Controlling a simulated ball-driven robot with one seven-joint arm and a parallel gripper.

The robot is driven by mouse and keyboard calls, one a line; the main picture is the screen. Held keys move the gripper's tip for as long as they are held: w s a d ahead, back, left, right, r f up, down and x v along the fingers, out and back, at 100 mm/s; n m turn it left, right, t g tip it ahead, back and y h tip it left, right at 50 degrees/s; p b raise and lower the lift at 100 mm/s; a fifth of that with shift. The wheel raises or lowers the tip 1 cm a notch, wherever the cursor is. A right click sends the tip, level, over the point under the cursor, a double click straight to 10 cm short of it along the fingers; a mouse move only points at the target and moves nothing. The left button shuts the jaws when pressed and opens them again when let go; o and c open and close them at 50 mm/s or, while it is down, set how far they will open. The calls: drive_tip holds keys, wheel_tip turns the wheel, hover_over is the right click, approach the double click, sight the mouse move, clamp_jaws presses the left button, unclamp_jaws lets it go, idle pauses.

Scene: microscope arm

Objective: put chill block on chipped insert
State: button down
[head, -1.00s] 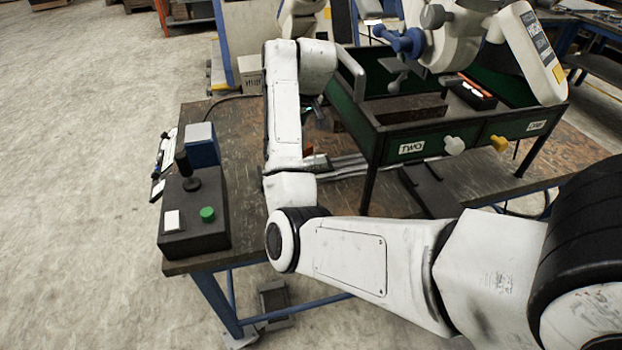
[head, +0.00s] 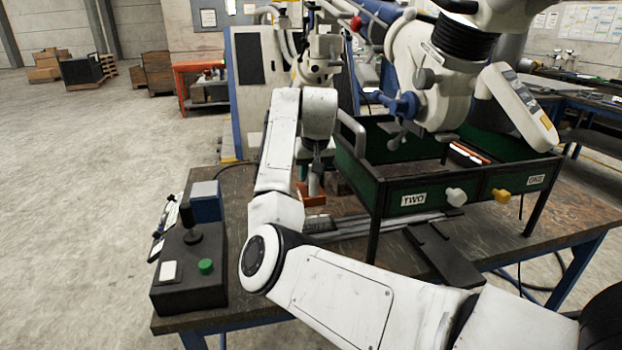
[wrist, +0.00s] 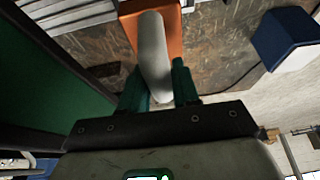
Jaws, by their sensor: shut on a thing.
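My gripper (wrist: 158,85) is shut on the grey, rod-like handle of an orange block, which I take to be the chill block (wrist: 167,23). In the wrist view the two green fingers flank the handle, and the orange body shows beyond the fingertips. In the head view my gripper (head: 311,185) points down, with the orange block (head: 312,199) below it. A dark grey piece at the left end of the metal bars (head: 320,223) may be the chipped insert; I cannot tell. The gap between block and table is unclear.
A green-sided stand with drawer fronts (head: 428,200) is to the right of my gripper, with a large white machine arm (head: 430,70) above. A control box (head: 190,270) and a blue box (head: 206,203) are on the left. Long metal bars (head: 370,226) lie on the worn tabletop.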

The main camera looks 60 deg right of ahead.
sight(314, 175)
drive_tip(key=shift+f, duration=3.45)
drive_tip(key=c, duration=0.8)
unclamp_jaws()
drive_tip(key=shift+f, duration=0.25)
drive_tip(key=v, duration=1.2)
drive_tip(key=shift+s+r, duration=0.1)
